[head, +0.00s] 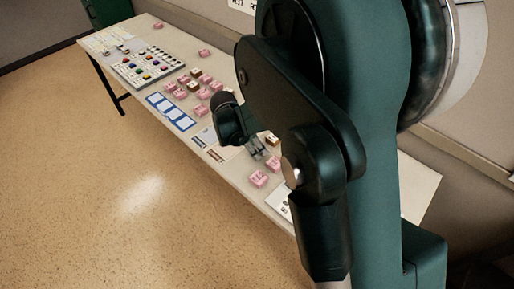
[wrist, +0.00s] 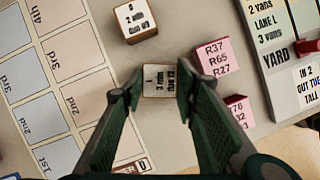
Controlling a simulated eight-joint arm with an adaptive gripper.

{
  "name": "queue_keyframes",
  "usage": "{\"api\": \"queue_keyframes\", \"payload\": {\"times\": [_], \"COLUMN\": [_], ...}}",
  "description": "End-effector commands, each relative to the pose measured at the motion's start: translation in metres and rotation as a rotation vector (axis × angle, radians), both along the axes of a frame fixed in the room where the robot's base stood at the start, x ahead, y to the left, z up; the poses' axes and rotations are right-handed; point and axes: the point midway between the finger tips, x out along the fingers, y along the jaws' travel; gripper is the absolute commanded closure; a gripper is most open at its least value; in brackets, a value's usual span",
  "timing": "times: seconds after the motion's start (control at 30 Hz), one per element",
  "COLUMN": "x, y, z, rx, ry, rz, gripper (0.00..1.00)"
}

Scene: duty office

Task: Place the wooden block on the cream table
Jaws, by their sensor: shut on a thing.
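A wooden block (wrist: 161,80) with a printed cream top is between the fingertips of my gripper (wrist: 158,88) in the wrist view. Both fingers press on its sides. In the head view my gripper (head: 258,153) is low over the long cream table (head: 417,186), and the held block is not clearly seen there. A second wooden block (wrist: 138,18) sits on the table beyond the fingertips; it appears to be the one near my gripper in the head view (head: 272,139). Whether the held block touches the table or is just above it, I cannot tell.
Two pink blocks, one marked R37 (wrist: 217,57) and one partly hidden (wrist: 239,111), lie close to my right finger. A printed grid sheet (wrist: 62,68) is at left. Several pink blocks (head: 180,94) and a button panel (head: 147,67) stand farther along the table.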

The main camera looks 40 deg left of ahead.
Motion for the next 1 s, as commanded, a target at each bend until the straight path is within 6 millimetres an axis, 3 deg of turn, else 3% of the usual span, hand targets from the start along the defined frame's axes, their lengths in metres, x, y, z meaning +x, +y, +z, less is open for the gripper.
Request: {"api": "queue_keyframes", "payload": {"times": [0.2,0.23,0.33,0.77,1.0], "x": [0.000,0.000,0.000,0.000,-0.006], "y": [0.000,0.000,0.000,0.000,0.002], "z": [-0.004,-0.003,-0.003,-0.001,0.017], "rx": [0.000,0.000,0.000,0.000,0.000], "ry": [0.000,0.000,0.000,0.000,0.000], "rz": [0.000,0.000,0.000,0.000,0.000], "gripper": [0.82,0.66,0.55,0.55,0.55]}}
